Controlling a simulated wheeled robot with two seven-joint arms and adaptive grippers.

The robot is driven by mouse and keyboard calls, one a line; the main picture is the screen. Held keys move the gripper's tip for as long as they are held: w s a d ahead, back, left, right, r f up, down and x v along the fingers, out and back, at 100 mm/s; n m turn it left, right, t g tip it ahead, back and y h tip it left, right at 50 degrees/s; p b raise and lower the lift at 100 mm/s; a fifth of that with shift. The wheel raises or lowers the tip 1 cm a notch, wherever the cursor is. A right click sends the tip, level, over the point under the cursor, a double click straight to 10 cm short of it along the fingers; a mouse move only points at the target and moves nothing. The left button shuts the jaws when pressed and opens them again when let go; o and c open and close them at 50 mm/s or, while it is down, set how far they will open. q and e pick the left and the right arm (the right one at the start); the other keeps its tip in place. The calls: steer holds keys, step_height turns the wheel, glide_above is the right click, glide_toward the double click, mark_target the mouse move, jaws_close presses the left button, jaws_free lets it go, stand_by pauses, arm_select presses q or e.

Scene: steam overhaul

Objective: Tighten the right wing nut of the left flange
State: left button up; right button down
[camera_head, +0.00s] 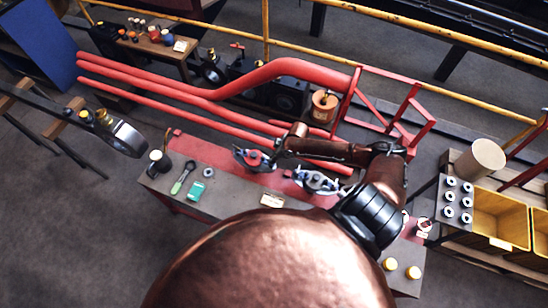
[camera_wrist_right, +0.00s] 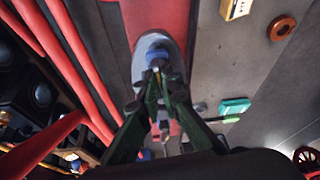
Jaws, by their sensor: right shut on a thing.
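The fingers partly hide the nut and plate. The right flange (camera_head: 317,183) is beside it, partly behind my arm. My left gripper is out of view.
Red pipes (camera_head: 180,88) run behind the bench. A teal box (camera_head: 196,191), a green tool (camera_head: 183,176) and a card (camera_head: 271,201) lie on the bench front. A yellow crate (camera_head: 505,217) stands at right. A reddish ring (camera_wrist_right: 282,27) lies in the wrist view.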

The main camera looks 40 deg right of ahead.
steer(key=m+h+p, duration=0.1)
steer(key=m+p, duration=0.1)
steer(key=p, duration=0.1)
steer(key=m+h+p, duration=0.1)
steer(key=m+p, duration=0.2)
steer(key=a+m+p, duration=0.1)
steer(key=m+p, duration=0.1)
steer(key=p, duration=0.2)
steer(key=shift+s+r+m+t+h, duration=0.15)
steer(key=shift+m+t+h, duration=0.25)
steer(key=m+h+p, duration=0.1)
steer(key=m, duration=0.1)
steer(key=shift+a+m+p, duration=0.15)
steer(key=shift+m+p, duration=0.15)
steer(key=shift+m, duration=0.1)
steer(key=shift+m+h, duration=0.4)
steer(key=shift+m, duration=0.5)
steer(key=shift+a+f+m+g+h, duration=0.2)
steer(key=shift+m+g+h, duration=0.1)
steer(key=shift+m, duration=0.6)
steer(key=shift+w+m, duration=0.25)
steer(key=shift+m, duration=0.65)
steer(key=shift+w+m+g+h+b, duration=0.15)
steer(key=shift+m+g+h+b, duration=0.65)
steer(key=shift+m, duration=1.1)
steer(key=shift+r+m, duration=0.15)
steer(key=shift+m, duration=0.15)
steer(key=c, duration=2.1)
jaws_free()
